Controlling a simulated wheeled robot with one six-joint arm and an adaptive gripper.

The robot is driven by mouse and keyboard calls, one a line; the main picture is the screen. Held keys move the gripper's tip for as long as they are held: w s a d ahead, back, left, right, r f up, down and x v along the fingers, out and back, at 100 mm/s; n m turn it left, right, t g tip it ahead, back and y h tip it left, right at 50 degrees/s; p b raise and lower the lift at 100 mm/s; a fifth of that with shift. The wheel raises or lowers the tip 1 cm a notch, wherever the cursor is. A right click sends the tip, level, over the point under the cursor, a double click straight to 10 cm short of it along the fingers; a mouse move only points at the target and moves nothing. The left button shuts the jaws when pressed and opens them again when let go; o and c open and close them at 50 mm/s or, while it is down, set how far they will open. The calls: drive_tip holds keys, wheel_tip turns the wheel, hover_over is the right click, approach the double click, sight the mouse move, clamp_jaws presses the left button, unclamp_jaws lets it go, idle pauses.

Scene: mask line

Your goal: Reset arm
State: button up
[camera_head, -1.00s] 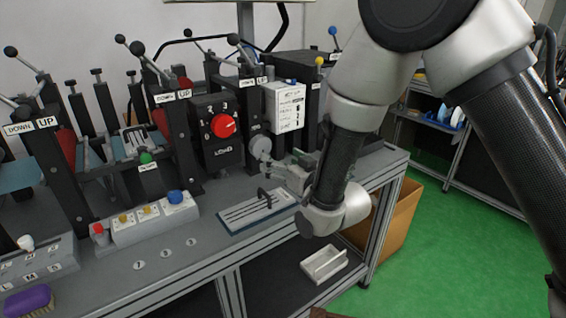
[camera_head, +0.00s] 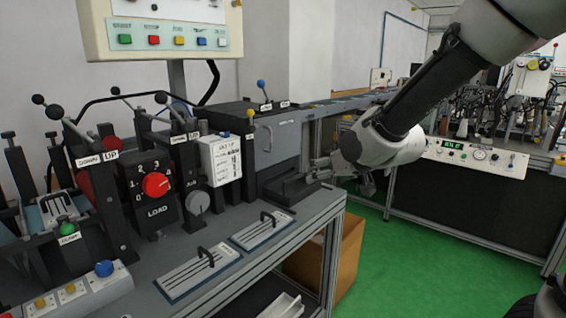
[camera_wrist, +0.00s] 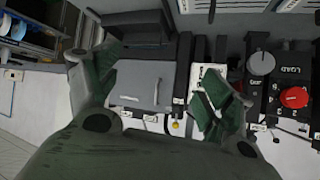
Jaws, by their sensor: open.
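My gripper (camera_wrist: 155,85) is open and empty in the wrist view, its two green-padded fingers spread wide. Behind the fingers are a grey panel with a handle (camera_wrist: 140,82), a red knob (camera_wrist: 294,97) and a grey dial (camera_wrist: 261,63). In the head view my arm reaches in from the upper right. My gripper (camera_head: 318,170) is partly hidden there, beside the dark grey machine box (camera_head: 278,145) at the right end of the bench.
The grey bench (camera_head: 140,275) carries a LOAD box with a red knob (camera_head: 156,185), levers and two plates with handles (camera_head: 198,272) (camera_head: 262,230). A cardboard box (camera_head: 352,245) stands on the green floor (camera_head: 420,270). A white control panel (camera_head: 470,155) is at the right.

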drive_tip(key=s+d+r+m+g+h, duration=0.1)
drive_tip(key=s+d+r+h, duration=0.1)
drive_tip(key=s+d, duration=0.55)
drive_tip(key=s+d+r+m+g+h, duration=0.15)
drive_tip(key=s+d, duration=0.25)
drive_tip(key=d, duration=0.6)
drive_tip(key=s+d+g+h, duration=0.1)
drive_tip(key=s+d, duration=0.3)
drive_tip(key=s, duration=0.4)
drive_tip(key=s+d+m+g, duration=0.1)
drive_tip(key=s+d+g, duration=0.1)
drive_tip(key=s+d, duration=0.2)
drive_tip(key=s, duration=0.3)
drive_tip(key=shift+s+h, duration=0.35)
drive_tip(key=shift+s, duration=0.05)
drive_tip(key=shift+r+m, duration=0.1)
drive_tip(key=shift+m, duration=0.15)
